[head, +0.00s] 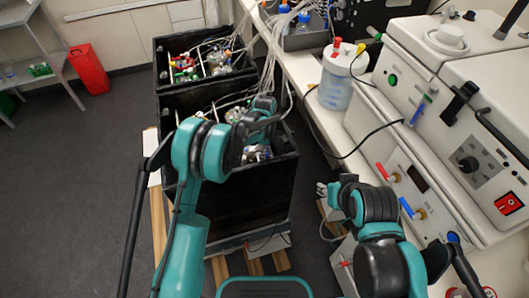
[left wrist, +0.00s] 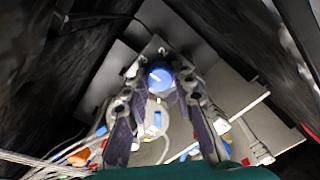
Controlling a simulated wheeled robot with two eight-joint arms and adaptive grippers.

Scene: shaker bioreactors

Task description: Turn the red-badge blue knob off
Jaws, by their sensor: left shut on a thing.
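A round blue knob (left wrist: 160,78) with a white mark on its face shows in the left wrist view. My left gripper (left wrist: 162,92) has one finger on each side of it and is shut on it. No red badge can be made out beside the knob. In the head view my left gripper (head: 259,132) reaches down into the nearer black box (head: 240,196), and my arm hides the knob there. My right gripper (head: 328,190) hangs to the right of that box, away from it; whether it is open is too small to tell.
A second black box (head: 174,49) stands behind the nearer one. Tubes (head: 272,55) run from the boxes toward the bench, which holds a capped bottle (head: 335,86) and white machines (head: 405,60). Inside the box, cables and fittings crowd the fingers. The floor (head: 75,170) at left is clear.

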